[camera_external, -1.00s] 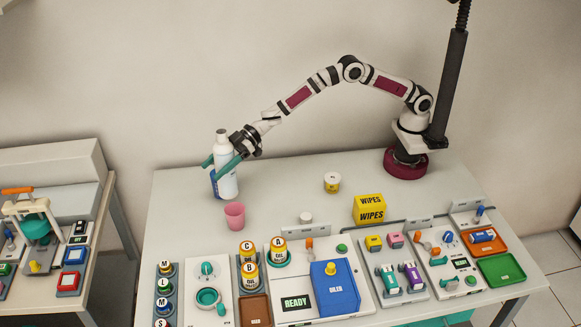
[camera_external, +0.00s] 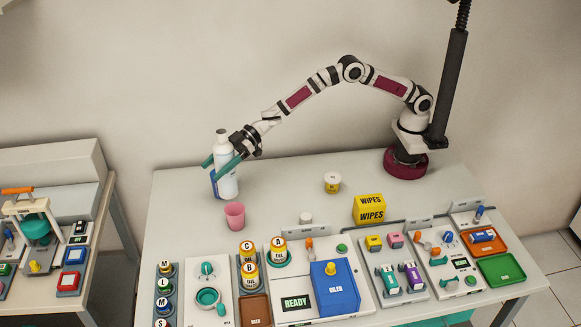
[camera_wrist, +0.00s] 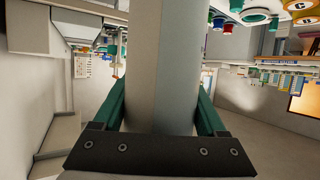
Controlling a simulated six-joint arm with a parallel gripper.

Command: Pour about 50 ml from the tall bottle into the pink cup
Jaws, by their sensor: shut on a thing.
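The tall bottle (camera_external: 226,180) is white with a blue label and a grey cap, and stands upright at the back left of the table. My gripper (camera_external: 220,164) has its green fingers on either side of the bottle and is shut on it. In the wrist view the bottle (camera_wrist: 163,65) fills the middle, between the two green fingers. Whether its base touches the table is hard to tell. The pink cup (camera_external: 235,216) stands upright on the table, just in front of the bottle and slightly right. Its contents cannot be made out.
A small white tub with a yellow label (camera_external: 332,183) and a yellow wipes box (camera_external: 369,209) stand to the right. Labelled jars (camera_external: 248,262) and several device panels fill the table's front. The table between the cup and the tub is clear.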

